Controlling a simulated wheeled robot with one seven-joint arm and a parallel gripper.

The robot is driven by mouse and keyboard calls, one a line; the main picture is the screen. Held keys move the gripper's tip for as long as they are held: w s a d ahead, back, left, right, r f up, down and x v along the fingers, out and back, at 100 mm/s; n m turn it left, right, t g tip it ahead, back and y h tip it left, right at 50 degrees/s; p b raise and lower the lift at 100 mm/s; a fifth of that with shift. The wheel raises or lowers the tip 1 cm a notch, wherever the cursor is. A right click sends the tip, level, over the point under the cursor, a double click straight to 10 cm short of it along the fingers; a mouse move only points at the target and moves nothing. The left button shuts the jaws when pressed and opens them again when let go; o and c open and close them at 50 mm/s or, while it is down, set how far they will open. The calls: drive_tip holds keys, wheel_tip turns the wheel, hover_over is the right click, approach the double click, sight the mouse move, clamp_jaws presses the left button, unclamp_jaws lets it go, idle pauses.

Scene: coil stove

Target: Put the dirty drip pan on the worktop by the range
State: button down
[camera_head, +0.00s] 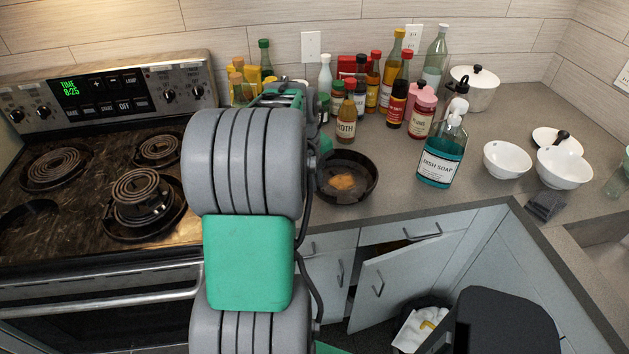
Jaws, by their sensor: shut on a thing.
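The dirty drip pan (347,190), a round dark bowl with a brown-orange stain in its middle, is at the worktop (395,200) just right of the range (100,240). It looks level, near the front edge; I cannot tell if its base touches the surface. My arm stands in front of its left side. A small green part of my gripper (324,160) shows at the pan's left rim, and the gripper is shut on the pan there. The fingertips are hidden behind my arm.
Several bottles and jars (375,85) stand behind the pan. A dish soap bottle (441,160) is to its right, with white bowls (507,160) beyond. Coils (140,190) sit on the range; its front-left opening (25,215) has no coil. A cabinet door (395,285) below hangs open.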

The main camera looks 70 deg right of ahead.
drive_tip(key=shift+f, duration=0.65)
drive_tip(key=c, duration=1.6)
unclamp_jaws()
drive_tip(key=shift+o, duration=0.2)
wheel_tip(320, 180, up, 12)
drive_tip(key=w+a+b, duration=0.1)
drive_tip(key=a+b, duration=0.1)
drive_tip(key=w+a+n+t, duration=0.1)
drive_tip(key=w+a+n, duration=0.6)
drive_tip(key=w+n, duration=0.2)
drive_tip(key=w+a+f+n+t, duration=0.1)
drive_tip(key=w+a+n, duration=0.4)
drive_tip(key=a+n, duration=0.25)
drive_tip(key=w+a+f+n+t, duration=0.1)
drive_tip(key=w+a+n, duration=0.3)
drive_tip(key=a+n, duration=0.35)
drive_tip(key=a+f+n+t, duration=0.1)
drive_tip(key=a+f+n, duration=0.1)
drive_tip(key=a+n, duration=0.7)
drive_tip(key=s+a+f+n+y, duration=0.1)
drive_tip(key=a+f+n, duration=0.1)
drive_tip(key=a+n, duration=0.8)
drive_tip(key=a, duration=0.2)
drive_tip(key=shift+a+f+t+y, duration=0.2)
drive_tip(key=shift+a+t+y, duration=0.1)
drive_tip(key=shift+t, duration=0.1)
